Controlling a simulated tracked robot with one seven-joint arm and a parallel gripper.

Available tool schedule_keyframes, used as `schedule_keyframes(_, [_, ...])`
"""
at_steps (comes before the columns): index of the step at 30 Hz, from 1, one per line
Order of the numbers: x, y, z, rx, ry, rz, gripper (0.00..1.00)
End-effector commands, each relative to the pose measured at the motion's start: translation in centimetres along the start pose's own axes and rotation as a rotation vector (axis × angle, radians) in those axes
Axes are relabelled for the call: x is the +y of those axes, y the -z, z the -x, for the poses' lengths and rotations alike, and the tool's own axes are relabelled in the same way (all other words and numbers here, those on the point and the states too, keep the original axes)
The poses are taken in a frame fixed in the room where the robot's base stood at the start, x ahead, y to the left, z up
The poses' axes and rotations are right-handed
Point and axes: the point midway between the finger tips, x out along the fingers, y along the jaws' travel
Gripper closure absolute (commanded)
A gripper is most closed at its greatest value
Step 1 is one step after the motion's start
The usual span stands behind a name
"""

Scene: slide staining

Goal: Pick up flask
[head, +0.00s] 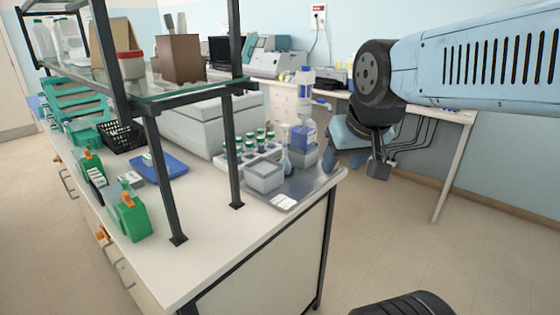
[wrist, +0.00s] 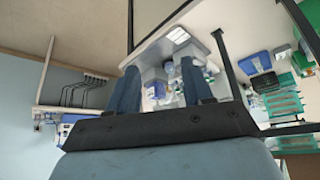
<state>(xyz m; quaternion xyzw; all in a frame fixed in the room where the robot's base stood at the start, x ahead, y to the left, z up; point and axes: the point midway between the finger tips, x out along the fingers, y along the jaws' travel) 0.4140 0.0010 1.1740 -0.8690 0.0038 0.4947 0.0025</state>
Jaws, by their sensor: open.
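A small clear flask (head: 286,163) with a bluish tint stands on the metal tray (head: 312,187) at the right end of the bench. It is between a grey box and a dispenser bottle, and partly hidden by them. My gripper (head: 352,162) is open and empty, just right of the tray and apart from the flask. In the wrist view my gripper (wrist: 160,66) shows two spread blue fingers, with the tray (wrist: 152,47) and its items beyond them. I cannot clearly make out the flask there.
A grey box (head: 264,176), a blue-labelled dispenser bottle (head: 303,135) and several green-capped bottles crowd the tray area. A white bench (head: 440,112) runs along the back wall. Open floor lies right of the bench.

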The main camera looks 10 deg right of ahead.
Motion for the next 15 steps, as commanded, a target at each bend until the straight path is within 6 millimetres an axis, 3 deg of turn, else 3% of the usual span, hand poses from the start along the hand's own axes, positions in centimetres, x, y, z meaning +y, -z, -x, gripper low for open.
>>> schedule_keyframes(9, [0.6, 8.6, -7.8, 0.199, -0.010, -0.002, 0.49])
schedule_keyframes(15, [1.0, 13.3, -12.8, 0.341, -0.012, 0.003, 0.49])
